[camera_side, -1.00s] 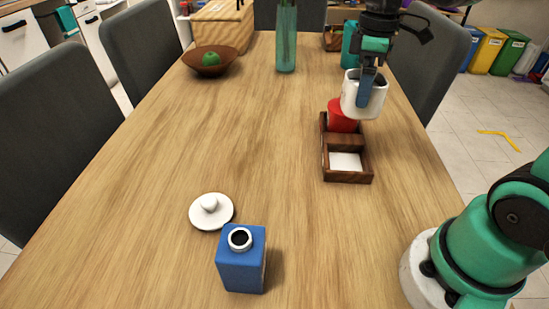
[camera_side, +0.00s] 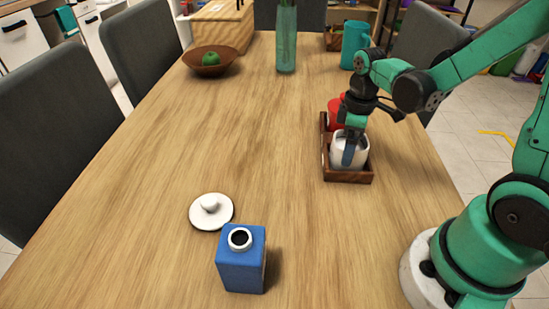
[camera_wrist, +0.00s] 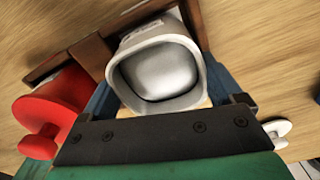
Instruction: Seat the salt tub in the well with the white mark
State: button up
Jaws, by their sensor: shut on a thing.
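The salt tub, a white open-topped tub (camera_side: 350,149), is held upright in the near well of the dark wooden two-well tray (camera_side: 349,178). In the wrist view I look down into the tub's hollow grey inside (camera_wrist: 162,72), with the tray wall (camera_wrist: 92,54) beside it. My gripper (camera_side: 349,154) is shut on the tub, with a blue finger on either side. The tub covers the white mark on the well's floor. Whether its base touches the floor is hidden.
A red lidded tub (camera_side: 336,114) fills the far well, close to my gripper; its knob shows in the wrist view (camera_wrist: 40,142). A white lid (camera_side: 211,210) and a blue bottle (camera_side: 242,260) stand at the front. A teal canister (camera_side: 354,45) stands behind. The table's middle is clear.

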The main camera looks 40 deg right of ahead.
jog(key=shift+f, duration=0.15)
jog(key=o, duration=1.4)
jog(key=shift+o, duration=0.2)
notch_tip(320, 180, up, 12)
jog(key=a+f+m+t, duration=0.2)
jog(key=a+m+t, duration=0.4)
jog(key=a+t, duration=0.1)
jog(key=shift+s+a, duration=0.3)
jog(key=shift+a, duration=0.1)
